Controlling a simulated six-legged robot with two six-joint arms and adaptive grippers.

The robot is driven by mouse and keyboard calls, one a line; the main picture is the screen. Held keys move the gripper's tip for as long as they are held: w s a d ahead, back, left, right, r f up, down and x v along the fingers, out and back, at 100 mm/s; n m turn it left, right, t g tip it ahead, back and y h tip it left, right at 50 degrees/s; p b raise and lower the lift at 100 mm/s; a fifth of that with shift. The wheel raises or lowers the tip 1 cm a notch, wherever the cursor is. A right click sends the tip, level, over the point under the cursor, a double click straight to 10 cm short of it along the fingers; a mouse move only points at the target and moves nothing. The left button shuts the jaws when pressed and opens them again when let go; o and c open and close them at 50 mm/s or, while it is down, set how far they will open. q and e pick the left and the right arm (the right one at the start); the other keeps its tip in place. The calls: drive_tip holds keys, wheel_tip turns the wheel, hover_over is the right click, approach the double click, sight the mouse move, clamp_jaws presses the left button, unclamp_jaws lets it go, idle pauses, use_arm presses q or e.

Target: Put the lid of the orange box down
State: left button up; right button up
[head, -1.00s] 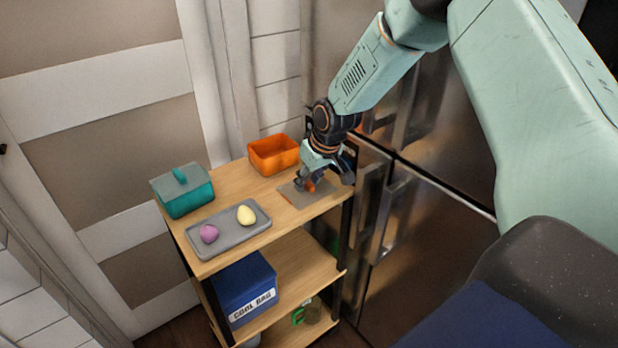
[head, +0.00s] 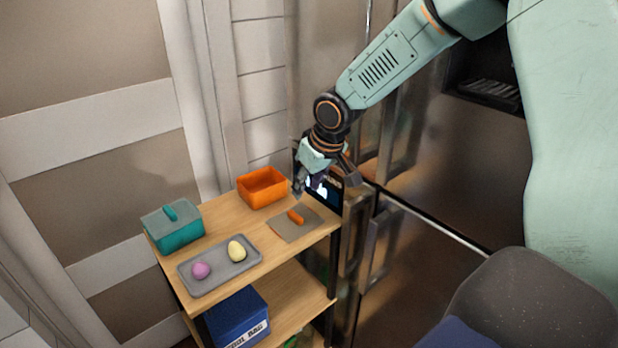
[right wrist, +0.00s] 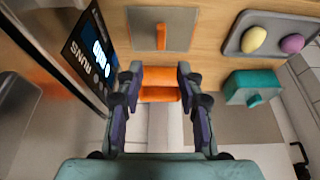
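The orange box (head: 263,188) stands open at the back of the shelf unit's top. Its lid (head: 286,228), a flat grey-brown square with an orange bar handle, lies flat on the wood in front and to the right of the box. The lid also shows at the top of the right wrist view (right wrist: 180,25). My right gripper (head: 305,191) is open and empty, raised above the top behind the lid. In the right wrist view the box (right wrist: 158,94) shows between the spread fingers, partly hidden by them. My left gripper is not in view.
A grey tray (head: 215,272) holds a pink and a yellow egg-like object. A teal lidded box (head: 175,232) stands at the left. A dark lettered panel (right wrist: 88,52) stands at the right end, beside the steel fridge (head: 400,285). A blue box (head: 238,318) sits below.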

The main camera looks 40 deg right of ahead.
drive_tip(key=shift+s+r, duration=0.2)
drive_tip(key=shift+r, duration=0.2)
drive_tip(key=s+a+f+g+y, duration=0.1)
drive_tip(key=s+a+f, duration=0.55)
drive_tip(key=f, duration=0.25)
drive_tip(key=s+a+f+g+y, duration=0.1)
drive_tip(key=s+a+f+g, duration=0.1)
drive_tip(key=s+a+f, duration=0.55)
drive_tip(key=s+f+h, duration=0.1)
drive_tip(key=s+f, duration=0.3)
drive_tip(key=s, duration=0.6)
drive_tip(key=s+f+m+g+h, duration=0.1)
drive_tip(key=s+f, duration=0.3)
drive_tip(key=s, duration=0.7)
drive_tip(key=shift+g, duration=0.3)
drive_tip(key=shift+f+b, duration=0.8)
